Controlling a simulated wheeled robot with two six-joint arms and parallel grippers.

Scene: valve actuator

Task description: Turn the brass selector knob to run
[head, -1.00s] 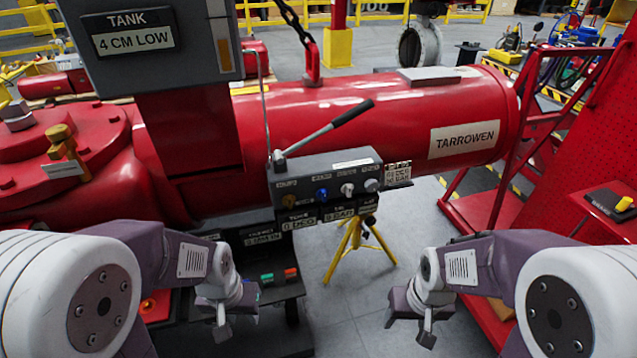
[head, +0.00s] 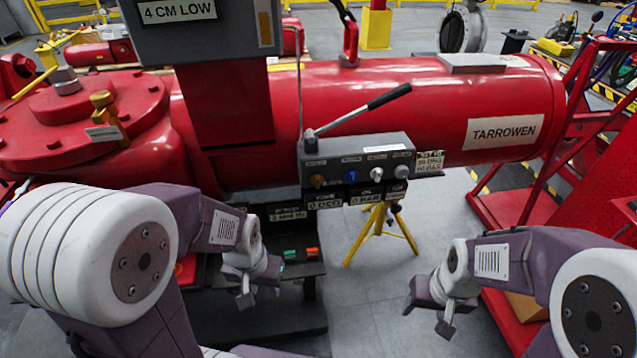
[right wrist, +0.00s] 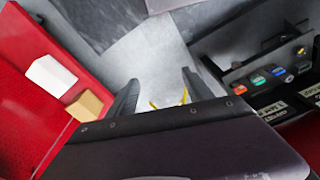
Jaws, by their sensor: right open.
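A small brass knob (head: 317,181) is the leftmost on the front of a grey control box (head: 370,150), with a blue knob (head: 351,176) and two silver knobs beside it. The labels above the knobs are too small to read. A taller brass fitting (head: 104,108) stands on the red housing at the left. My left gripper (head: 246,292) hangs below and left of the box, apart from it; its jaws are not clear. My right gripper (head: 428,314) is low on the right, open and empty over the floor. The right wrist view shows its spread fingers (right wrist: 158,92).
A long lever (head: 362,112) slopes up over the box. A red tank (head: 420,95) lies behind. A yellow tripod (head: 380,235) stands below, and a dark shelf with coloured buttons (head: 300,253) is near my left gripper. Red framing (head: 545,190) stands right.

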